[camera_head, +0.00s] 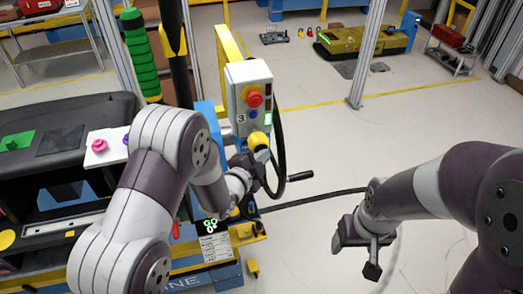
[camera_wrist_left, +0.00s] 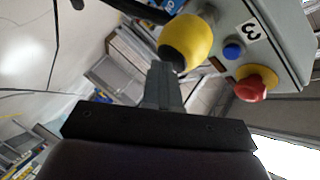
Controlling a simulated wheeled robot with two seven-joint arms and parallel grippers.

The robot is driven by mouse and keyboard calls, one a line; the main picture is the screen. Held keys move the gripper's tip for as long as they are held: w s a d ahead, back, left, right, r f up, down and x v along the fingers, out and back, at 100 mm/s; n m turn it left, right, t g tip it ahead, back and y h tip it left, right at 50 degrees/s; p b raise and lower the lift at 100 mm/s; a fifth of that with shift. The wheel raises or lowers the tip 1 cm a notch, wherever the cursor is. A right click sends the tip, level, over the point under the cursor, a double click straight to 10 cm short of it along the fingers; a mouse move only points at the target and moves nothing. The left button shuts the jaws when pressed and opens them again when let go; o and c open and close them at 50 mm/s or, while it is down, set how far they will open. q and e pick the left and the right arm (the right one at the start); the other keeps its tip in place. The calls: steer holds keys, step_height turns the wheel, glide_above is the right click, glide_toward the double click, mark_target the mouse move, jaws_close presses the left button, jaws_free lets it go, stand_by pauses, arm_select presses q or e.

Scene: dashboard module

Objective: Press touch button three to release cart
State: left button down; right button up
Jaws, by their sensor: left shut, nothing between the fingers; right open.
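The grey control box (camera_head: 247,90) marked "3" stands on a post in the middle of the head view. It has a red knob on a yellow base (camera_head: 254,97) and a small blue button (camera_head: 253,114). The yellow touch button (camera_head: 259,141) sticks out at its lower end; the left wrist view shows it too (camera_wrist_left: 187,40), with a dark face. My left gripper (camera_head: 256,168) is shut and empty, just below the yellow button. Its fingertips (camera_wrist_left: 165,68) appear very near the dark face; I cannot tell whether they touch. My right gripper (camera_head: 362,257) is open and empty, low at the right.
A black cable and handle (camera_head: 299,177) hang beside the box. A dark bench with coloured parts (camera_head: 60,145) fills the left. A metal post (camera_head: 368,55) stands right of the box. A yellow-green cart (camera_head: 362,41) is at the back. Open floor lies at centre right.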

stand_by(0.4)
arm_select(q)
steer(key=shift+s+d, duration=0.25)
steer(key=shift+s, duration=0.5)
steer(key=s, duration=0.1)
steer(key=s+d, duration=0.1)
steer(key=s, duration=0.1)
steer(key=s+b, duration=0.1)
steer(key=shift+s+d, duration=0.25)
steer(key=shift+s, duration=0.15)
stand_by(0.5)
